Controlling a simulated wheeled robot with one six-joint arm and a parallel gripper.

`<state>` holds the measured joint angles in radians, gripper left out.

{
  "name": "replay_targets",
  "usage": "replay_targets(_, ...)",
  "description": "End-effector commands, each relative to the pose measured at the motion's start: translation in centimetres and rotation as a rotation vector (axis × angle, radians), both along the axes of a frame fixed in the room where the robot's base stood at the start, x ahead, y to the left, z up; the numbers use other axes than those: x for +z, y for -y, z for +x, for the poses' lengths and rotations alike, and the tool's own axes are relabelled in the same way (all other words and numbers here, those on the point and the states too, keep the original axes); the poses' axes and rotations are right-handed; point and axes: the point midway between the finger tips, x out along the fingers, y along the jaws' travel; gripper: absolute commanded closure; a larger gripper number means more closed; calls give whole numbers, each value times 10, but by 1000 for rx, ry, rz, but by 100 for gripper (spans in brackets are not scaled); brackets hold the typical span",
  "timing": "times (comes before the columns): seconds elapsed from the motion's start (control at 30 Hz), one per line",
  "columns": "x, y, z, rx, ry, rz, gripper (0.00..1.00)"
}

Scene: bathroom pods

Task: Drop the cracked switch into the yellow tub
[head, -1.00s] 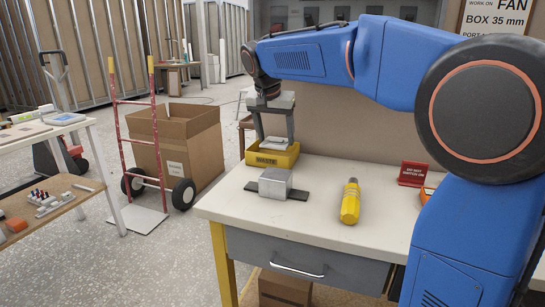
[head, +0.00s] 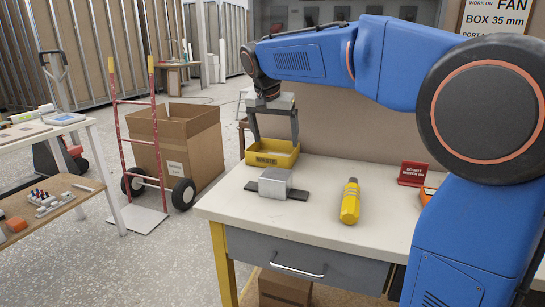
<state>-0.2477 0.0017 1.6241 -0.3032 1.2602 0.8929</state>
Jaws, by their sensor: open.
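The yellow tub (head: 272,160), marked WASTE, stands at the back left corner of the workbench. My gripper (head: 276,140) is directly above it, with its fingers spread wide and nothing between them. The fingertips are around the height of the tub's back rim. The cracked switch is not in sight. The tub's front wall hides its floor, so I cannot see what lies inside.
A grey metal box on a dark plate (head: 275,183) sits just in front of the tub. A yellow cylindrical tool (head: 350,202) lies mid-bench. A red sign (head: 413,174) stands to the right. The bench top (head: 318,215) is otherwise largely clear.

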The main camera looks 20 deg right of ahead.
Motion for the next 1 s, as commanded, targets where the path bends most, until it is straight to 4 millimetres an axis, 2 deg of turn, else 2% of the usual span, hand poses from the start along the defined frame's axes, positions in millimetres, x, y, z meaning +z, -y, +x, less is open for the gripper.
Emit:
replay_targets(0.7, 124, -29, -42, 2, 2, 0, 12)
replay_targets(0.83, 141, -33, -48, 1, 3, 0, 12)
replay_targets(1.0, 152, -35, -52, 0, 1, 0, 12)
